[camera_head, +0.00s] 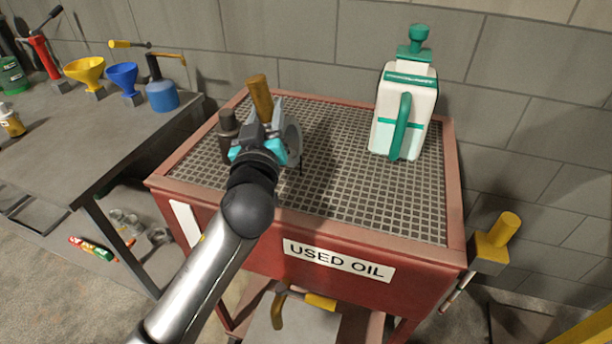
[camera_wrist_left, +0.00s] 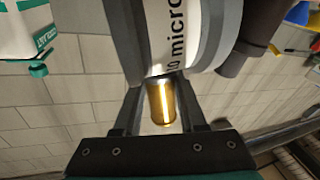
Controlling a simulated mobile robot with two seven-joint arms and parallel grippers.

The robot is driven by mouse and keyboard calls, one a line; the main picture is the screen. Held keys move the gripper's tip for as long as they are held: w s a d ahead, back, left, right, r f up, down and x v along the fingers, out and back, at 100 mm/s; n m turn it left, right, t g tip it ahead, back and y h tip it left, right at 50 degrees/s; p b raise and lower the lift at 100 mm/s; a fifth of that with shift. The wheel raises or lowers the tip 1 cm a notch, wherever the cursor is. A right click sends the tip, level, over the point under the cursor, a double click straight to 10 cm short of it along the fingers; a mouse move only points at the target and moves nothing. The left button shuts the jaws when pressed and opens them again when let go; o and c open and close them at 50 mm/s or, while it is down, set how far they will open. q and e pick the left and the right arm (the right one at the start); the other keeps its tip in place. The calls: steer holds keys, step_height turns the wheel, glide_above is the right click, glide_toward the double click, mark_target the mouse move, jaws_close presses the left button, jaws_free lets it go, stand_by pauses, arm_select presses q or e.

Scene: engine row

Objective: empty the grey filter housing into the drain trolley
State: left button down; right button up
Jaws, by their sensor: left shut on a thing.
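The grey filter housing (camera_head: 293,143) is over the left part of the drain trolley's grate, mostly hidden behind my left gripper. In the left wrist view the housing (camera_wrist_left: 178,30) fills the upper middle, with grey rims and a white band lettered "micro". An amber cylinder (camera_wrist_left: 161,101) shows between the fingers; its end (camera_head: 260,95) rises above my gripper in the head view. My left gripper (camera_head: 264,138) is shut on the housing, apparently by this amber part. The red drain trolley (camera_head: 230,220) is labelled "USED OIL". Any oil flow is not visible. My right gripper is not in view.
A dark cylinder (camera_head: 228,126) is close left of my gripper; whether it joins the housing is unclear. A white and green jug (camera_head: 405,110) stands on the grate's right back. A workbench (camera_head: 60,145) with funnels and an oil can is left. The grate's middle is clear.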

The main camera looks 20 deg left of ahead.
arm_select(q)
steer(key=shift+d+r+m, duration=0.4)
steer(key=shift+d+m, duration=0.2)
steer(key=shift+d, duration=0.2)
stand_by(0.4)
steer(key=shift+d+f+m+t+h+b, duration=0.3)
steer(key=shift+d+f+m+t+b, duration=0.15)
steer(key=shift+d+m+b, duration=0.4)
stand_by(0.9)
steer(key=shift+s+d+r+m+t+h+b, duration=0.1)
steer(key=shift+d+m+t+h+b, duration=0.15)
steer(key=shift+d+m, duration=0.65)
steer(key=shift+d+r+m+t+h+b, duration=0.1)
steer(key=shift+d+m+t+h+b, duration=0.25)
steer(key=shift+m, duration=0.9)
stand_by(0.8)
steer(key=shift+d+f+m+t+h+b, duration=0.15)
steer(key=shift+d+m+t+h+b, duration=0.15)
steer(key=shift+d+m, duration=1.05)
stand_by(0.7)
